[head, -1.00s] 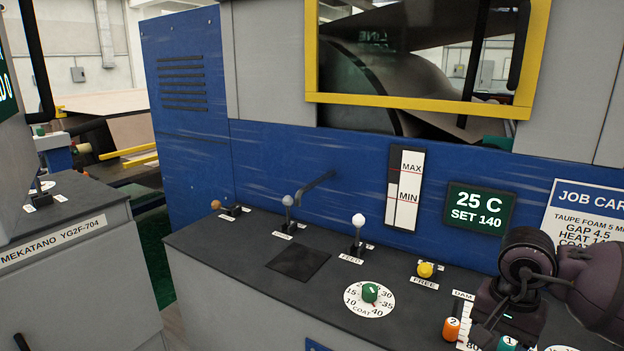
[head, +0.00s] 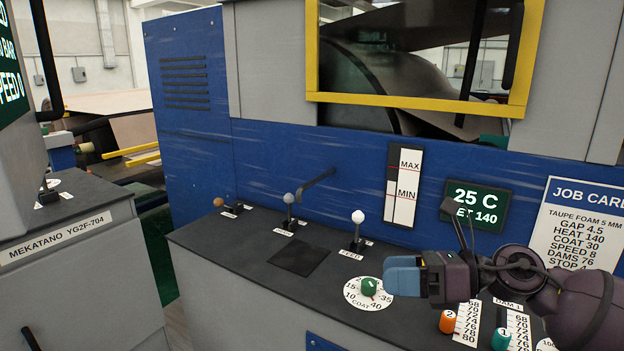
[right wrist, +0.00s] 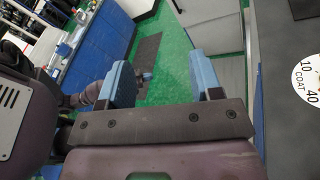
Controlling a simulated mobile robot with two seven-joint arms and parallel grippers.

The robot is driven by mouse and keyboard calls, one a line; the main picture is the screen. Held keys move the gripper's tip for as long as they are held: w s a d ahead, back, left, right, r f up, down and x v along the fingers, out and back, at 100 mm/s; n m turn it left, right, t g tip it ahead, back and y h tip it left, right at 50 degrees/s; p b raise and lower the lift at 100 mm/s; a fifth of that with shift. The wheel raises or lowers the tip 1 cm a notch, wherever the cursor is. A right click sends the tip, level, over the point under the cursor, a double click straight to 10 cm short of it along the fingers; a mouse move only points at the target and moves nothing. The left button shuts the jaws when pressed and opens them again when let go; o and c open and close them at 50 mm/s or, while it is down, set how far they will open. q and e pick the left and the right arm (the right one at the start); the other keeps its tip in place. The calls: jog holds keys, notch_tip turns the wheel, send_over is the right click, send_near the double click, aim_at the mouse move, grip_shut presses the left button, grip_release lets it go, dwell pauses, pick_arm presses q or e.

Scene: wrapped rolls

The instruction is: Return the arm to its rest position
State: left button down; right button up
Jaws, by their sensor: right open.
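My right arm comes in from the right edge of the head view. My right gripper (head: 404,275) has blue fingertips, points left and hangs above the console just right of the green COAT knob (head: 369,287). In the right wrist view my right gripper (right wrist: 163,82) is open, with nothing between its two blue fingers and green floor beyond. A dark, bluish-tipped part beyond the fingers, beside a purple link, looks like my left gripper (right wrist: 146,76); its jaws are too small to read. The left arm is out of the head view.
The dark console (head: 240,262) carries a white-knobbed FEED lever (head: 358,228), other levers, and orange (head: 448,321) and teal (head: 501,339) knobs. Behind stand the blue machine wall, a display (head: 477,205) and a job card (head: 578,230). A grey cabinet (head: 75,275) stands left.

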jog(key=w+d+f+m+t+h, duration=0.1)
jog(key=d+f+m+t+h, duration=0.3)
jog(key=m, duration=0.8)
jog(key=w+d+f+m+t+h, duration=0.1)
jog(key=d+f+m+t+h, duration=0.35)
jog(key=m, duration=0.65)
jog(key=w+d+f+m+t+h, duration=0.1)
jog(key=f+m+t+h, duration=0.1)
jog(key=f+m+t, duration=0.75)
jog(key=s+d+f+m+g+h, duration=0.2)
jog(key=s+f+m+g, duration=0.3)
jog(key=s+f, duration=0.5)
jog(key=s+d+f+m+g+h, duration=0.3)
jog(key=s+f+m+g, duration=0.2)
jog(key=s+f+m, duration=0.3)
jog(key=s+f, duration=0.3)
jog(key=s, duration=0.2)
jog(key=shift+s+m+h, duration=0.35)
jog(key=shift+s, duration=0.05)
